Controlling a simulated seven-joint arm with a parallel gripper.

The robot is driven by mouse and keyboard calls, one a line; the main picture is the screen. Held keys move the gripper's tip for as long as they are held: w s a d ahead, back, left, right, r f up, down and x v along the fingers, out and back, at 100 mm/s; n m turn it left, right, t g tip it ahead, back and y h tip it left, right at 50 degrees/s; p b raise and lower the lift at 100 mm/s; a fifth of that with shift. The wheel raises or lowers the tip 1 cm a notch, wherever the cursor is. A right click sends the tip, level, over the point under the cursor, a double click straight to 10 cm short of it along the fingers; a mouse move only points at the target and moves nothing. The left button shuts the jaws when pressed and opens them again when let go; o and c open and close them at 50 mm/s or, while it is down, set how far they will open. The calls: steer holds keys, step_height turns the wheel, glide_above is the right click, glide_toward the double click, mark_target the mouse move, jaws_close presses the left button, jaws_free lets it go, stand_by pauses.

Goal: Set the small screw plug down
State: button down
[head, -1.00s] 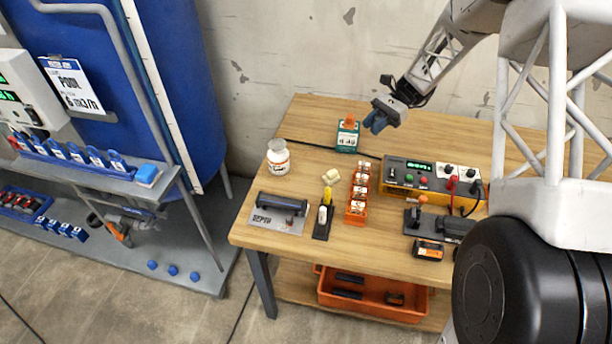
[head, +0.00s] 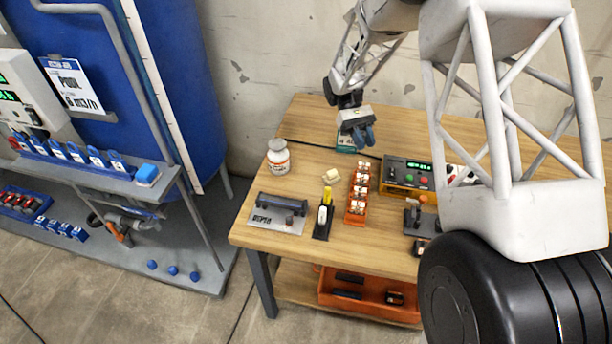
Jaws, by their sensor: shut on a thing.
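My gripper (head: 358,137) has blue fingers pointing down and is over the back of the wooden workbench (head: 310,112), in front of the small teal box (head: 345,147). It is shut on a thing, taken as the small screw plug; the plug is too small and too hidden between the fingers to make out. The gripper hides most of the teal box and its top. I cannot tell exactly how high the fingers are above the bench.
A white jar (head: 278,158), the DEPTH plate (head: 275,217), a black stand (head: 323,220), an orange rack (head: 356,193) and a yellow meter box (head: 405,175) stand on the bench. Bare wood shows at the back left. An orange bin (head: 365,300) is below.

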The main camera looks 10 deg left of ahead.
steer(key=s+a+r+n+t+y, duration=0.1)
steer(key=a+r+n+t, duration=0.4)
steer(key=a+n+t, duration=0.5)
steer(key=a+r+n+t+y, duration=0.1)
steer(key=a+r+n+t, duration=0.35)
steer(key=n+t, duration=0.95)
step_height(320, 180, down, 11)
steer(key=shift+a+r+g, duration=0.15)
steer(key=shift+a+g, duration=0.15)
steer(key=shift+h, duration=0.3)
steer(key=shift+f, duration=3.1)
steer(key=shift+f, duration=1.9)
